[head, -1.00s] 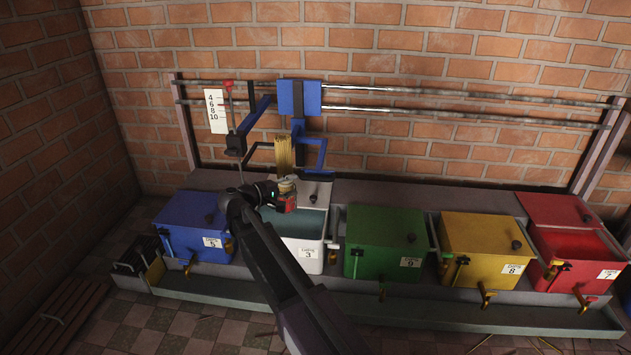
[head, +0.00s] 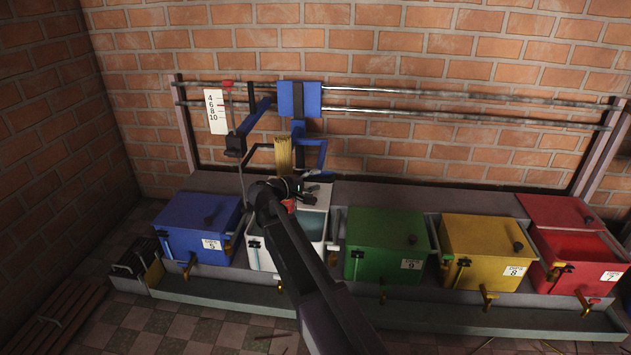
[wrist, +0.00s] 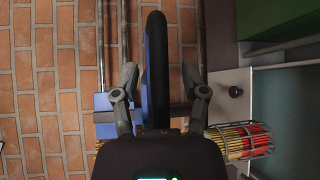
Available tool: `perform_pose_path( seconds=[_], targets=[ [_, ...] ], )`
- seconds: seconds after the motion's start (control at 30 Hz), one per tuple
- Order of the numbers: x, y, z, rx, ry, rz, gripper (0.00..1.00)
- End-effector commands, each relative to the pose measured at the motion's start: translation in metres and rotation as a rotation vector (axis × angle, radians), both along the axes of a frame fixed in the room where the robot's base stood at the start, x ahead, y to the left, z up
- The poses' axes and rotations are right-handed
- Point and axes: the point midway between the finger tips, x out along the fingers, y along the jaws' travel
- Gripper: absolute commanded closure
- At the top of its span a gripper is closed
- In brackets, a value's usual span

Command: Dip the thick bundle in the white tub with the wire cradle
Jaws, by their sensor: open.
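The thick tan bundle (head: 283,155) stands upright in the head view under the blue carriage (head: 299,98), above the back of the white tub (head: 318,226). The wrist view shows the bundle (wrist: 228,140), with red among its sticks, in the wire cradle (wrist: 262,151). The white tub is open at the front with liquid inside; my arm hides much of it. My gripper (head: 314,189) is in front of the bundle's lower end. In the wrist view my gripper (wrist: 158,75) is open, its fingers on either side of a black bar (wrist: 157,40); contact is unclear.
Blue (head: 197,228), green (head: 385,245), yellow (head: 487,250) and red (head: 575,262) tubs stand in the row. Steel rails (head: 430,93) run along the brick wall. A lever with a red knob (head: 227,83) stands beside the numbered scale (head: 215,111). A trough (head: 420,310) runs along the front.

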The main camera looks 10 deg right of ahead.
Motion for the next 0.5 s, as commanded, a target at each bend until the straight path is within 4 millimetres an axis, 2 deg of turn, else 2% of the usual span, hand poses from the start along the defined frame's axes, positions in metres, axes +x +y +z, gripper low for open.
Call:
perform_pose_path(
  seconds=[0.07,0.23,0.27,0.5],
  targets=[
    [-0.0001,0.0002,0.0,0.0,0.0,0.0,0.46],
    [-0.0001,0.0002,0.0,0.0,0.0,0.0,0.97],
    [-0.0001,0.0002,0.0,0.0,0.0,0.0,1.0],
    [0.0,0.0,-0.0006,0.0,0.0,0.0,1.0]
  ],
)
